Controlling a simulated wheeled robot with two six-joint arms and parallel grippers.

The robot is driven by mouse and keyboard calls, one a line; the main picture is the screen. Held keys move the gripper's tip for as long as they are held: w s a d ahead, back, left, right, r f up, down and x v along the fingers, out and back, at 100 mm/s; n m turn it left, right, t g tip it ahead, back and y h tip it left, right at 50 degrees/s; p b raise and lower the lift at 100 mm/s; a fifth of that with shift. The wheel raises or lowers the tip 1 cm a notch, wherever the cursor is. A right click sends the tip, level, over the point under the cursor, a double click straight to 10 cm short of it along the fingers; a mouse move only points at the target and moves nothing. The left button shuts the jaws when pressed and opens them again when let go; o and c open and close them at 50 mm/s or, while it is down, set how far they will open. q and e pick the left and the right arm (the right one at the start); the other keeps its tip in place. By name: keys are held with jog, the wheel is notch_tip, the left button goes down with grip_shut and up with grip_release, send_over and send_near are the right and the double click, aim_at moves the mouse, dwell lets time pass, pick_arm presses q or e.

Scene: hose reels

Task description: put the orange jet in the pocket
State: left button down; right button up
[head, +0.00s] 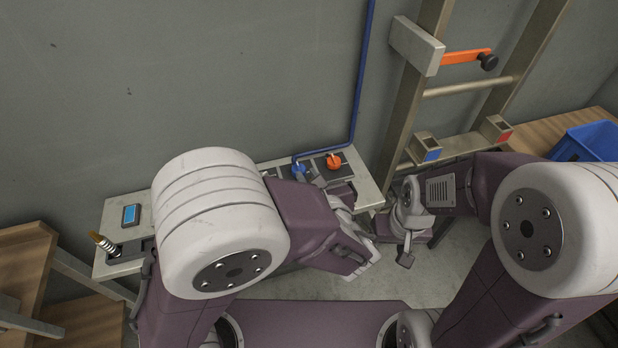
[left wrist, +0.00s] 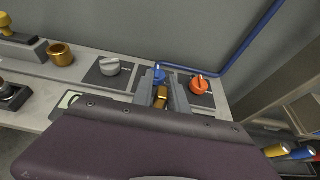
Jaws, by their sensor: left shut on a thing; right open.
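My left gripper (left wrist: 163,92) is shut on a small brass-coloured piece (left wrist: 160,98), in front of the blue knob (left wrist: 158,76). I cannot tell whether this piece is the orange jet; its far end is hidden. In the head view my left arm hides most of this gripper. My right gripper (head: 407,222) is open beside the bench's right end. Two small open-topped metal boxes that look like pockets hang on the ladder-like frame, one with a blue label (head: 431,155), one with a red label (head: 505,136). Two brass pieces (left wrist: 276,150), one blue-ended (left wrist: 303,154), show at lower right.
The grey bench (head: 112,213) carries an orange knob (head: 334,161), a grey knob (left wrist: 110,66) and a brass cup (left wrist: 61,54). A blue pipe (head: 362,75) runs up the wall. A blue crate (head: 588,140) stands at the right. An orange lever (head: 463,56) is on the frame.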

pick_arm(q)
jog(key=c, duration=1.5)
grip_release()
jog(key=shift+w+f, duration=0.1)
jog(key=shift+o, duration=1)
jog(key=shift+w+d, duration=0.1)
jog(key=shift+r+p, duration=0.4)
jog(key=shift+p, duration=0.05)
jog(key=p+v, duration=0.1)
jog(key=v, duration=1.1)
